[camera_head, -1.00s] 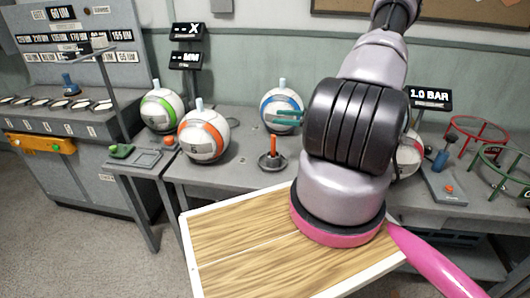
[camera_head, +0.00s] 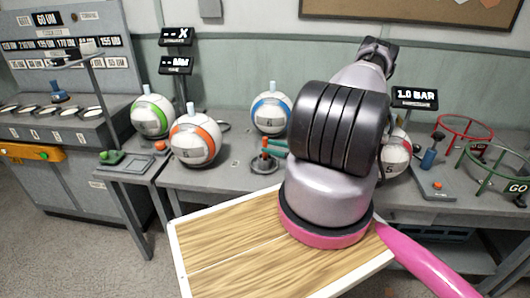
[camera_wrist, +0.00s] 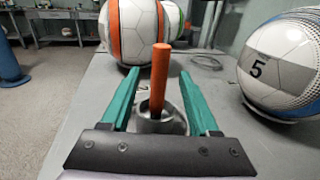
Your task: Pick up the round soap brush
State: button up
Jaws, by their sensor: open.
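The round soap brush, as I take it, is the piece with an upright orange handle (camera_head: 265,142). It stands in a round dark holder (camera_head: 264,167) on the grey bench. In the wrist view the orange handle (camera_wrist: 159,78) rises from a grey metallic cup (camera_wrist: 158,122), which hides any bristles. My gripper (camera_wrist: 158,76) has two teal fingers, open, one on each side of the handle, with gaps on both sides. In the head view my gripper (camera_head: 275,148) reaches the handle from the right, and my arm hides part of it.
An orange-banded ball (camera_head: 196,140) stands left of the handle. A blue-banded ball (camera_head: 272,112) stands behind it, and a green-banded ball (camera_head: 152,117) is farther left. A wood-topped table (camera_head: 230,240) lies in front. Bare bench surrounds the holder.

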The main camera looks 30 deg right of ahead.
jog(key=x, duration=0.6)
jog(key=shift+c, duration=0.3)
grip_shut()
jog(key=shift+r, duration=0.1)
notch_tip(320, 180, up, 10)
